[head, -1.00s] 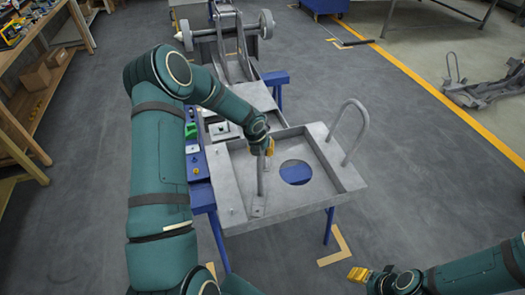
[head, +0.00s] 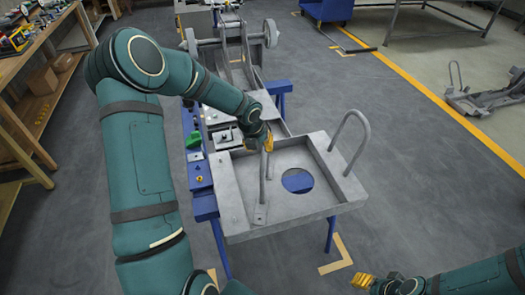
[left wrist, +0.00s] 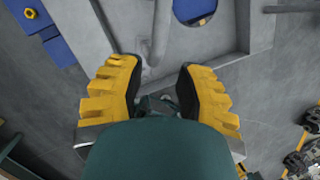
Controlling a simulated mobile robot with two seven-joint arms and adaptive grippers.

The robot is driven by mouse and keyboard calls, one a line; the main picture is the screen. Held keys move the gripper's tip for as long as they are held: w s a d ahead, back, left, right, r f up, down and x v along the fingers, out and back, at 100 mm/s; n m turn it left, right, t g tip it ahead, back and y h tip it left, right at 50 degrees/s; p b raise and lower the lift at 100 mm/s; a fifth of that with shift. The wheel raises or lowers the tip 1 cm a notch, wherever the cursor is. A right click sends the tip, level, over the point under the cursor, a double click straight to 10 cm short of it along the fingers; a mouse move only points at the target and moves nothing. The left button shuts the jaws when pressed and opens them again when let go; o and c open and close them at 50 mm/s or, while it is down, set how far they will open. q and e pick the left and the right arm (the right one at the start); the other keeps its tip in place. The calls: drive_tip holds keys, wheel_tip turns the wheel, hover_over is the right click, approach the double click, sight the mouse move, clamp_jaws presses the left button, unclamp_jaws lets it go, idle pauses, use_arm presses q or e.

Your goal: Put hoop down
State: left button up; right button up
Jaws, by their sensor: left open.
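A grey metal chassis tray (head: 235,205) with a round hole stands on blue supports. A thin grey hoop (head: 263,185) rises from its left part, seen nearly edge-on. A second grey hoop (head: 366,135) stands upright on the right edge. My left gripper (head: 268,143) is at the top of the left hoop. In the left wrist view, its yellow fingers (left wrist: 158,95) are apart, with the grey bar of the hoop (left wrist: 160,35) running toward the gap; whether they touch is unclear. My right gripper (head: 375,283) is low at the right, its jaw partly hidden.
A blue rail with a green part (head: 193,138) and small fittings runs along the tray's left side. A wooden shelf (head: 30,125) stands at the left. Another grey chassis part (head: 490,95) lies at the right. The floor between is clear.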

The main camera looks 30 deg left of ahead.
use_arm(q)
drive_tip(key=s+d+f+n+h, duration=0.2)
drive_tip(key=s+d+f+n, duration=0.1)
drive_tip(key=d+n, duration=0.5)
drive_tip(key=s+d+f+n+h, duration=0.2)
drive_tip(key=s+d+f+n, duration=0.3)
drive_tip(key=d, duration=0.5)
drive_tip(key=s+d+f+n, duration=0.2)
drive_tip(key=s+d+n, duration=0.2)
drive_tip(key=n, duration=0.6)
drive_tip(key=s+d+f+n+g, duration=0.1)
drive_tip(key=s+d+f+n, duration=0.1)
drive_tip(key=s+d+n, duration=0.2)
drive_tip(key=s+n, duration=0.3)
drive_tip(key=n, duration=0.3)
drive_tip(key=shift+f, duration=0.15)
drive_tip(key=shift+d, duration=0.1)
drive_tip(key=shift+s+f+b, duration=0.25)
drive_tip(key=shift+f+b, duration=0.55)
drive_tip(key=shift+f, duration=0.05)
